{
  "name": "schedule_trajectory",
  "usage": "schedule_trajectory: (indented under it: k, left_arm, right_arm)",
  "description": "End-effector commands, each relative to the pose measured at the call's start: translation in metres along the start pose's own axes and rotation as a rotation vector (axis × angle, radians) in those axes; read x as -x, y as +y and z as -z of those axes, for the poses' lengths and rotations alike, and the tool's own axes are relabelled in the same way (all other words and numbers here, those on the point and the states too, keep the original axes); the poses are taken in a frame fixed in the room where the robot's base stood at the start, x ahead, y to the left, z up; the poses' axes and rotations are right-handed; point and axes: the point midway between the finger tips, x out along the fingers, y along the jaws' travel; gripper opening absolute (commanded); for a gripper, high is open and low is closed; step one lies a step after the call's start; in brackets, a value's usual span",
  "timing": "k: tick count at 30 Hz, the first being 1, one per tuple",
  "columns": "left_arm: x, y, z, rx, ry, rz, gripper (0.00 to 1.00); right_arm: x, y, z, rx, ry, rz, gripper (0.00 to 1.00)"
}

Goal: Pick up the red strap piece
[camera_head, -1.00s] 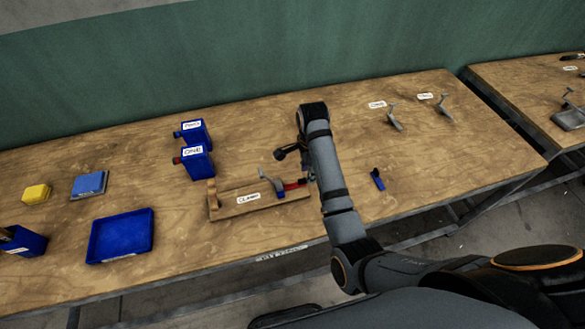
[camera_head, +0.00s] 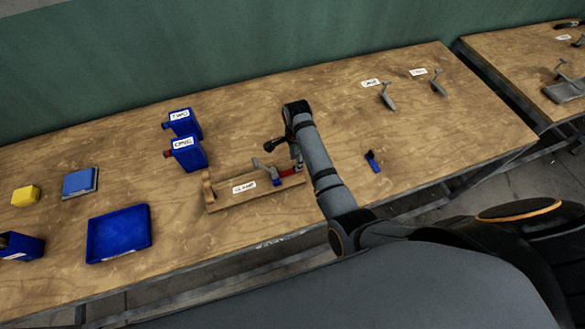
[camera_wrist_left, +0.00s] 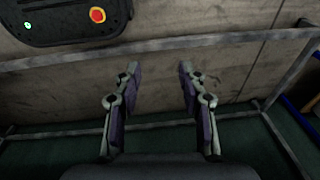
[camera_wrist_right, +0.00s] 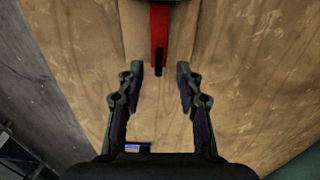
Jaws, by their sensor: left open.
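The red strap piece (camera_head: 288,172) sits at the right end of the wooden clamp fixture (camera_head: 222,203) labelled "CLAMP". In the right wrist view the red strap piece (camera_wrist_right: 159,28) comes down from the top edge, with a dark lower tip. My right gripper (camera_wrist_right: 158,70) is open, and the strap's tip shows between its fingertips, with gaps at both sides. In the head view my right arm hangs over the fixture's right end and partly hides its gripper. My left gripper (camera_wrist_left: 157,70) is open and empty, facing the floor, off the head view.
Blue boxes "TWO" (camera_head: 184,123) and "ONE" (camera_head: 187,155) stand behind the fixture. A small blue-black piece (camera_head: 372,161) lies right. Bare table surrounds it.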

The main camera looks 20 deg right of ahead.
Motion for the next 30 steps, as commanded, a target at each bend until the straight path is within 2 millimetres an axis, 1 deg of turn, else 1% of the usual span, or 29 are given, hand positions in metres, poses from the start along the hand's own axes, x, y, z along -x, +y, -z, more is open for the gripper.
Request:
schedule_trajectory:
  k: [1,3,6,9,12,13,18,21,30]
  left_arm:
    - [0.01,-0.001,0.0,0.0,-0.002,0.0,0.42]
    - [0.009,-0.001,-0.004,0.0,-0.009,0.0,0.42]
    - [0.01,0.0,-0.016,-0.001,-0.026,-0.001,0.42]
    - [0.01,0.0,-0.027,-0.002,-0.042,-0.001,0.42]
    - [0.01,0.0,-0.029,-0.002,-0.046,-0.001,0.42]
    - [0.01,0.0,-0.029,-0.002,-0.046,-0.001,0.42]
    - [0.009,0.0,-0.024,-0.001,-0.039,-0.001,0.42]
    - [0.009,0.0,-0.021,-0.001,-0.034,-0.001,0.42]
    - [0.01,0.0,-0.017,-0.001,-0.028,-0.001,0.42]
  right_arm:
    - [-0.004,0.002,-0.001,0.001,0.0,-0.005,0.36]
    - [-0.018,0.002,-0.001,0.001,0.0,-0.004,0.36]
    - [-0.027,0.001,-0.001,0.0,0.0,0.0,0.36]
    - [-0.03,0.001,-0.001,-0.001,0.0,0.001,0.36]
    - [-0.029,0.001,-0.001,-0.001,0.0,0.001,0.36]
    - [-0.029,0.001,-0.001,-0.001,0.0,0.001,0.34]
    - [-0.029,0.001,-0.001,-0.001,0.0,0.001,0.11]
    - [-0.029,0.001,-0.001,-0.001,0.0,0.001,0.0]
    - [-0.029,0.001,-0.001,0.0,0.0,0.001,0.0]
